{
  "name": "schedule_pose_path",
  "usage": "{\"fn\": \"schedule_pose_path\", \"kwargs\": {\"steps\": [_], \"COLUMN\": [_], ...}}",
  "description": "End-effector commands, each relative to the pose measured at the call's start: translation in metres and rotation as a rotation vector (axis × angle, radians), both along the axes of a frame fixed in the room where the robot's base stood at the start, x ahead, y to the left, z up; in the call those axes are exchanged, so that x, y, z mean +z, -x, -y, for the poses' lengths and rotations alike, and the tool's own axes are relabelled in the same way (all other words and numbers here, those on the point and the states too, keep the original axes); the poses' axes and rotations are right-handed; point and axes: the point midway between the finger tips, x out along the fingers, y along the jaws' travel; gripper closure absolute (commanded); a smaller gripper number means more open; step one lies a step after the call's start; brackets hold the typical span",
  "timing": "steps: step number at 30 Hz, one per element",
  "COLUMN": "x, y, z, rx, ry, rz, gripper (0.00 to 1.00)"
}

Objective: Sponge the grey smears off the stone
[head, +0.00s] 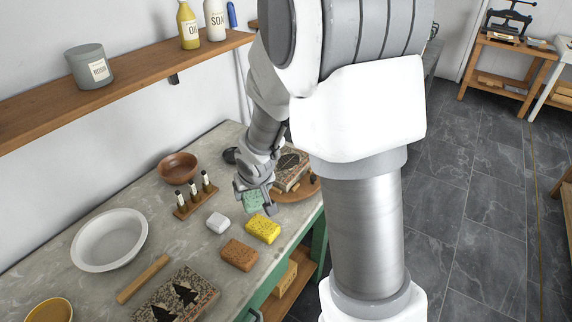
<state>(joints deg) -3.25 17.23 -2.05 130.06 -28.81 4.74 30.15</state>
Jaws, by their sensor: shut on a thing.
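My gripper (256,207) is shut on a green sponge (252,200) above the bench, behind the yellow sponge. One stone slab (291,170) with a dark picture lies on a round wooden board (297,194) just right of my gripper, partly hidden by my arm. Another speckled stone slab (178,298) with dark tree shapes lies at the front of the bench. I cannot make out grey smears on either stone. A yellow sponge (262,229) and a brown sponge (239,255) lie on the bench in front of my gripper.
On the bench (120,195) are a white basin (110,240), a brown bowl (178,168), a rack of small bottles (196,197), a white block (218,222), a wooden bar (143,279) and a yellow bowl (49,311). A wall shelf (130,92) hangs above.

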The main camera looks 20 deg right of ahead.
Motion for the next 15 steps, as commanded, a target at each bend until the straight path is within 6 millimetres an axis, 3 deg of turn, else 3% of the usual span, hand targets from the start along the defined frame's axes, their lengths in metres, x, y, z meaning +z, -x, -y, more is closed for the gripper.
{"fn": "schedule_pose_path", "kwargs": {"steps": [10, 15], "x": [-0.001, -0.023], "y": [0.001, 0.015], "z": [0.0, -0.004], "rx": [0.0, 0.007], "ry": [-0.001, -0.009], "rz": [-0.001, -0.014], "gripper": [0.68, 0.68]}}
